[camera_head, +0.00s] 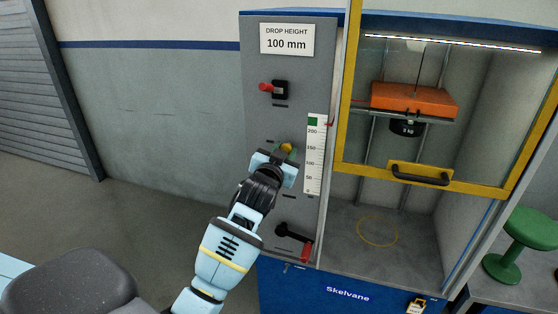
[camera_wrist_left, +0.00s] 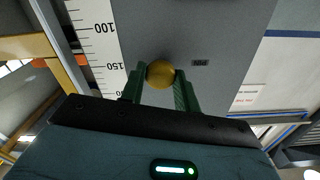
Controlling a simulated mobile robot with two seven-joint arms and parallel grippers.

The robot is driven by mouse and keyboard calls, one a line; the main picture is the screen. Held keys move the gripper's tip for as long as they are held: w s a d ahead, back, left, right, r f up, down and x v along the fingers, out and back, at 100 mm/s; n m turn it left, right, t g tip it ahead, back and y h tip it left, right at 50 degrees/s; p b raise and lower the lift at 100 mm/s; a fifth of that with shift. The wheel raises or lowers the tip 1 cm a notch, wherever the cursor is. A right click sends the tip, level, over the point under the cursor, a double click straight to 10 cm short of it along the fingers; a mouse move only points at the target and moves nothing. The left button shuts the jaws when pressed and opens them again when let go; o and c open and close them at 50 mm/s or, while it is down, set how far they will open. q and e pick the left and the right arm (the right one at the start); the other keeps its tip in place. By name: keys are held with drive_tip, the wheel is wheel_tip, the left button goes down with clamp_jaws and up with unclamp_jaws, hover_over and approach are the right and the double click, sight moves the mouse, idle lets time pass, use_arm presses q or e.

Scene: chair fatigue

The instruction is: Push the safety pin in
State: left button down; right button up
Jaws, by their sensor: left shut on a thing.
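The safety pin shows as a round yellow knob (camera_head: 286,147) on the grey front panel (camera_head: 262,190), left of the height scale. In the left wrist view the knob (camera_wrist_left: 160,72) sits between the two green fingertips of my left gripper (camera_wrist_left: 161,78). My left gripper (camera_head: 284,156) is shut on this knob, at the panel face. A small label (camera_wrist_left: 200,63) is on the panel beside the knob. The pin's shaft is hidden, so its depth cannot be told. My right gripper is not in view.
A red-handled switch (camera_head: 273,88) is above, and a black lever with a red grip (camera_head: 296,240) is below. A green stool (camera_head: 522,240) is at far right.

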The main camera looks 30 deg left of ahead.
use_arm(q)
drive_tip(key=shift+w, duration=0.2)
drive_tip(key=c, duration=1.4)
unclamp_jaws()
drive_tip(key=o, duration=0.4)
drive_tip(key=shift+w+a, duration=0.1)
drive_tip(key=shift+w, duration=0.15)
drive_tip(key=shift+c, duration=0.2)
drive_tip(key=shift+s, duration=0.15)
drive_tip(key=v, duration=0.7)
drive_tip(key=shift+s, duration=0.35)
